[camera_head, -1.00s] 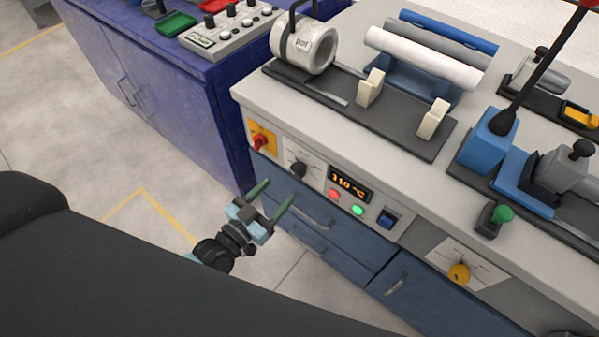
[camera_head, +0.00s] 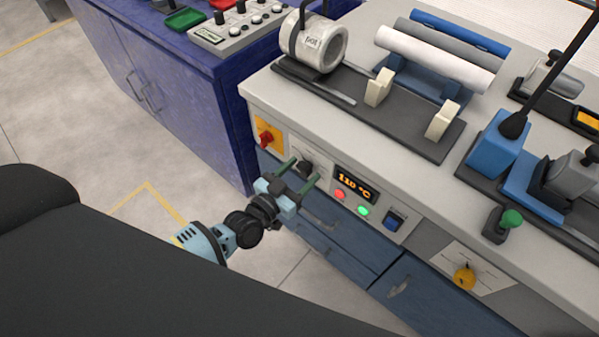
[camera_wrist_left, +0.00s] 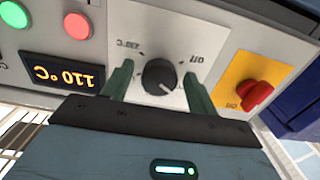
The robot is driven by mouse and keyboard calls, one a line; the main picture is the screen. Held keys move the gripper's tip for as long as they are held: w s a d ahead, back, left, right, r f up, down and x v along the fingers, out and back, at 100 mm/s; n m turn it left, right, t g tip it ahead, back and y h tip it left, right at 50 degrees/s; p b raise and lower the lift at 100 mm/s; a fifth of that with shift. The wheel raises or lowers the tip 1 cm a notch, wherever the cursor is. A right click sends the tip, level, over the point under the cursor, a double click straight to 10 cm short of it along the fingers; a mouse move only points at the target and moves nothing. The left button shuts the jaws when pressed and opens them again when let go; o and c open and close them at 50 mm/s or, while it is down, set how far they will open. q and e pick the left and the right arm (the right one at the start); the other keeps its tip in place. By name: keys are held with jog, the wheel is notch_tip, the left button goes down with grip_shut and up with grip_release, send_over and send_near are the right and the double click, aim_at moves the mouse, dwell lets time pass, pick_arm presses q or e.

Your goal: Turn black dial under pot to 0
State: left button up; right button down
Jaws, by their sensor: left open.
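The black dial (camera_head: 304,168) is on the front panel of the workbench, below the white pot (camera_head: 322,45). In the left wrist view the fingers (camera_wrist_left: 157,84) stand on either side of the dial, with gaps visible. Whether the fingertips reach the panel is unclear. My right gripper is not in view.
A red switch (camera_head: 265,139) on a yellow plate is left of the dial. A display (camera_head: 356,185) reading 110 °C, red and green buttons (camera_head: 363,211) and a blue switch (camera_head: 393,221) are to its right. A yellow knob (camera_head: 464,277) is farther right.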

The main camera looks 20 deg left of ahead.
pick_arm(q)
jog(key=c, duration=1)
jog(key=shift+n, duration=0.3)
jog(key=n+b, duration=0.1)
jog(key=n, duration=0.2)
jog(key=shift+f, duration=0.1)
jog(key=n+b, duration=0.1)
jog(key=n, duration=0.3)
jog(key=n+b, duration=0.1)
jog(key=n, duration=0.2)
jog(key=shift+s+n, duration=0.1)
jog(key=shift+n, duration=0.5)
